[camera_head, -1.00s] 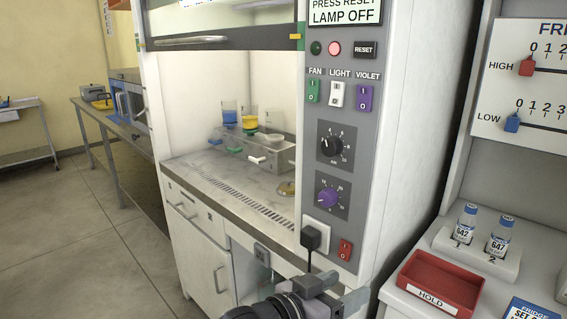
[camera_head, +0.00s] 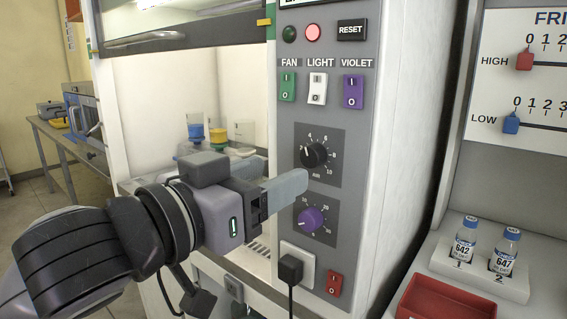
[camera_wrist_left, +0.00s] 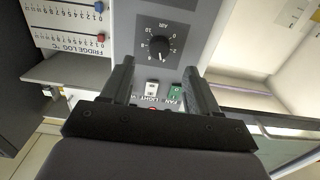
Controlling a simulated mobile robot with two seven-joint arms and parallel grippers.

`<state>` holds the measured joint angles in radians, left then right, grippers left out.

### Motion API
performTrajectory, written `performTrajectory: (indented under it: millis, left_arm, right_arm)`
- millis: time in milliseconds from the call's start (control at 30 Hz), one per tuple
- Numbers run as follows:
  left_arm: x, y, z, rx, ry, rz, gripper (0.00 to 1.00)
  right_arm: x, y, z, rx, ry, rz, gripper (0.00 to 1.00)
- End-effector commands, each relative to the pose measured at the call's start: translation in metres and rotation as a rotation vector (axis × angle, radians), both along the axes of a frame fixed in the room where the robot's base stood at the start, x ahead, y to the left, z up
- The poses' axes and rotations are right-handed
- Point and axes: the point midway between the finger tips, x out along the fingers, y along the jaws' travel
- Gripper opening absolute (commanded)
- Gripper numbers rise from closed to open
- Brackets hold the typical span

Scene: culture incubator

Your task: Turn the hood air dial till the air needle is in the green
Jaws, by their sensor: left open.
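The black air dial (camera_head: 314,155) is on the hood's grey control panel, with numbers around it. In the left wrist view the same dial (camera_wrist_left: 161,47), labelled AIR, lies just beyond and between the fingertips, apart from them. My left gripper (camera_head: 281,175) is open and empty, in front of the panel, just left of and below the air dial. It also shows in the left wrist view (camera_wrist_left: 159,66). The air needle and its green band are not in view. My right gripper is not in view.
A purple dial (camera_head: 311,219) sits directly below the air dial. Above are the green fan switch (camera_head: 287,87), light switch (camera_head: 317,91) and violet switch (camera_head: 353,92). A black plug (camera_head: 290,268) and a red switch (camera_head: 334,284) are below. Vials (camera_head: 464,242) stand at right.

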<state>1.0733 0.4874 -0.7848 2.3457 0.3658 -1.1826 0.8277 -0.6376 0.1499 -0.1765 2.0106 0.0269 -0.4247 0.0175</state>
Motion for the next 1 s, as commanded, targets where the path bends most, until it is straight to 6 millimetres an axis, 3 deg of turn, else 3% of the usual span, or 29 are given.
performTrajectory:
  millis: [500,933,967,1000]
  left_arm:
    - [0.048,-0.035,0.001,0.000,-0.001,0.000,0.60]
    - [0.056,-0.041,0.000,0.000,-0.001,0.000,0.60]
    - [0.056,-0.041,0.000,0.000,-0.001,0.000,0.54]
    - [0.056,-0.041,0.000,0.000,-0.001,0.000,0.41]
  right_arm:
    - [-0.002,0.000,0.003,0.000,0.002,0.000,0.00]
    - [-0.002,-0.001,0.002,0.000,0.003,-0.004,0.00]
    - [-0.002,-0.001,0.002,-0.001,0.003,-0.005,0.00]
    - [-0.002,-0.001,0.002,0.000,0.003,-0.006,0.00]
